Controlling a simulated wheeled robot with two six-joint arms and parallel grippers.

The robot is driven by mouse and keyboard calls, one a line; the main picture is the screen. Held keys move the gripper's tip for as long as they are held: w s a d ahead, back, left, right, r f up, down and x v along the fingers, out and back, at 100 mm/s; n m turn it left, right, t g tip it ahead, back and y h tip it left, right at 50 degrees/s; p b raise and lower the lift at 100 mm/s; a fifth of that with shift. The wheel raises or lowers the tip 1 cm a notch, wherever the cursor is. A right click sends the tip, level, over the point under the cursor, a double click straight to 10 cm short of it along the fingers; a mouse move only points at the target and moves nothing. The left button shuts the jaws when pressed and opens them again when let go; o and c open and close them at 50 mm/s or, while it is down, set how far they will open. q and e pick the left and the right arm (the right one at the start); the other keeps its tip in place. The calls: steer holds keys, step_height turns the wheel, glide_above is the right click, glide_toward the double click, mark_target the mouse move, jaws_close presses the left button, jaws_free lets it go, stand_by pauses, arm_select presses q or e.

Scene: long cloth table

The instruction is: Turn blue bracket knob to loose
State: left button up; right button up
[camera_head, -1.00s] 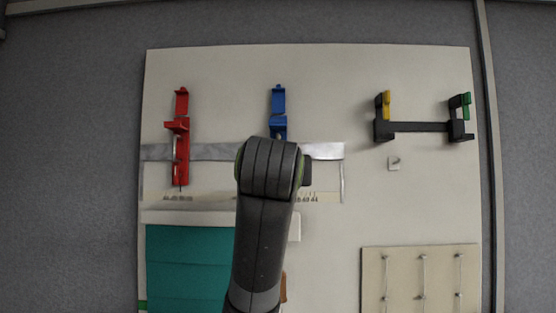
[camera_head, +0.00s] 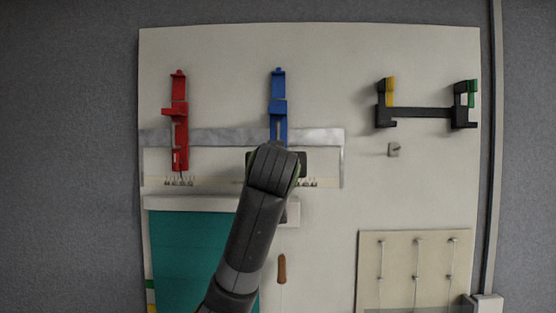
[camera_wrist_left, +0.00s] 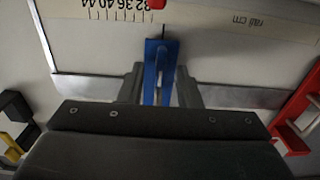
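The blue bracket (camera_head: 279,104) is upright on the metal rail of the pale board, in the middle of the head view. My left arm covers its lower part. In the left wrist view the blue bracket (camera_wrist_left: 153,72) stands between the two dark fingers of my left gripper (camera_wrist_left: 160,80). The fingers are apart, one on each side of it; I cannot tell whether they touch it. In the head view the wrist hides the left fingertips. I cannot make out the blue bracket's knob. A small red piece (camera_wrist_left: 157,4) shows at its end. My right gripper is not in view.
The red bracket (camera_head: 180,125) is on the rail to the left. A black holder (camera_head: 420,112) with yellow and green parts is at the upper right. A teal panel (camera_head: 190,250) and a pegged panel (camera_head: 370,270) are lower down. A printed scale (camera_wrist_left: 125,14) runs beside the rail.

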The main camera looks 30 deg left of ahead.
arm_select(q)
steer(key=shift+c, duration=0.4)
jaws_close()
steer(key=shift+f, duration=0.1)
steer(key=shift+f+n+b, duration=0.15)
steer(key=shift+n+b, duration=0.35)
steer(key=shift+b, duration=0.45)
steer(key=n+b, duration=0.5)
steer(key=b, duration=0.1)
steer(key=n+b, duration=0.5)
steer(key=b, duration=0.1)
steer(key=shift+a+f+n, duration=0.15)
steer(key=shift+a+n, duration=0.05)
steer(key=shift+n, duration=0.1)
steer(key=n+b, duration=0.3)
steer(key=shift+n+b, duration=0.85)
steer(key=shift+n, duration=0.65)
